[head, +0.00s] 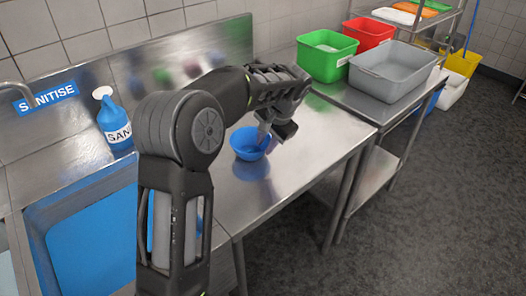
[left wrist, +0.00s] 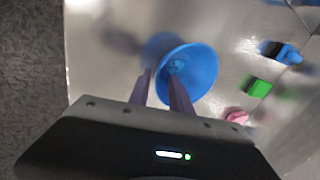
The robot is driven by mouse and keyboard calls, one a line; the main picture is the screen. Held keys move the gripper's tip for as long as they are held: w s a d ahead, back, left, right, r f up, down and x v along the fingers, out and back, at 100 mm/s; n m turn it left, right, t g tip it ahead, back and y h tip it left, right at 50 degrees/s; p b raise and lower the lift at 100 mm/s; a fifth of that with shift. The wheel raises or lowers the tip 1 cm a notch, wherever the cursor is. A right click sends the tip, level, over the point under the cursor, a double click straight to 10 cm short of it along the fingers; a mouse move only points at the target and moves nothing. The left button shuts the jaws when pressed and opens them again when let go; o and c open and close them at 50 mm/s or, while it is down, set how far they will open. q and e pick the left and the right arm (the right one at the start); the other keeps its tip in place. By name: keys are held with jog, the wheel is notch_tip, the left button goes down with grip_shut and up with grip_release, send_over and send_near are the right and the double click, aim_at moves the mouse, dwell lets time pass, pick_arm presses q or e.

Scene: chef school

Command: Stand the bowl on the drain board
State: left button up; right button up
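The blue bowl (head: 247,145) is over the steel worktop to the right of the blue sink, with its reflection below it. My left gripper (head: 265,134) reaches down to it from above. In the left wrist view the fingers (left wrist: 161,84) straddle the rim of the bowl (left wrist: 200,72), one inside and one outside. The bowl looks sharp while the surroundings are blurred, so it appears gripped; its exact height above the steel is hard to judge. The steel surface (head: 285,185) beside the sink looks like the drain board. My right gripper is not in view.
A blue spray bottle (head: 116,125) stands behind the blue sink (head: 90,240). A green tub (head: 325,58), a red tub (head: 369,35) and a grey tub (head: 392,72) stand on the right-hand table. The worktop right of the bowl is clear.

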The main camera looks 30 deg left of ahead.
pick_arm(q)
jog(key=v, duration=0.7)
jog(key=shift+b, duration=0.3)
jog(key=shift+s, duration=0.1)
dwell(0.3)
